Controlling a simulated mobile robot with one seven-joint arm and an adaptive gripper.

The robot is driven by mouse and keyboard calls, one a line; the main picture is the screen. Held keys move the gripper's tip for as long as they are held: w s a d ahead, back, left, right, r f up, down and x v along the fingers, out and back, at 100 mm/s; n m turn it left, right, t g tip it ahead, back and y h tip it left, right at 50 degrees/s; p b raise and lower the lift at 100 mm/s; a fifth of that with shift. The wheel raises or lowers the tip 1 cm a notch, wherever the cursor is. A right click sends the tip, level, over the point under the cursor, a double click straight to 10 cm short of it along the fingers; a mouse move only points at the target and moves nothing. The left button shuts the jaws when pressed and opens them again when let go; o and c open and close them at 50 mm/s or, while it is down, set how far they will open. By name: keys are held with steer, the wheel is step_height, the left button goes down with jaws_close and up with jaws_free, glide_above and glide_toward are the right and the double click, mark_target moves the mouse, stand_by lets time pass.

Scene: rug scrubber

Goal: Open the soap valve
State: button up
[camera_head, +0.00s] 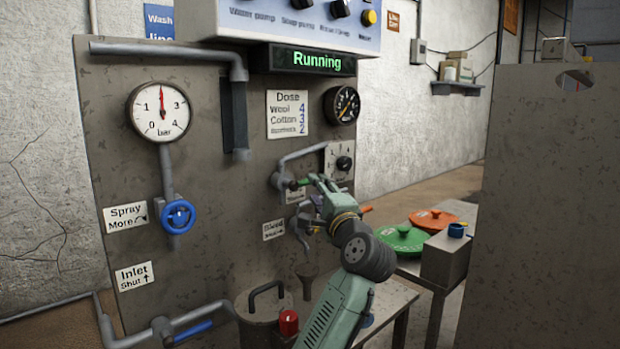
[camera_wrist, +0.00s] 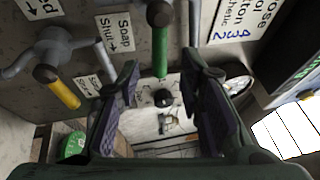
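The soap valve has a green lever handle (camera_wrist: 160,50) on a grey pipe, beside a label (camera_wrist: 118,32) reading "Soap Shut" with an arrow. In the wrist view the lever runs down the picture from its dark pivot. My gripper (camera_wrist: 163,66) is open, one finger to each side of the lever's free end, with gaps visible at both sides. In the head view my gripper (camera_head: 322,184) is at the panel's right part, by the green handle (camera_head: 301,183), and hides part of the valve and its label.
A yellow lever (camera_wrist: 62,92) with another label is close by on the left in the wrist view. A blue wheel valve (camera_head: 178,216), gauge (camera_head: 160,112) and dial plate (camera_head: 340,161) are on the panel. Green (camera_head: 402,239) and orange (camera_head: 434,219) lids lie to the right.

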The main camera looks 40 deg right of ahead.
mark_target(306, 182)
steer(key=p+x, duration=0.1)
steer(key=x, duration=0.5)
steer(key=shift+c, duration=0.4)
jaws_close()
stand_by(0.4)
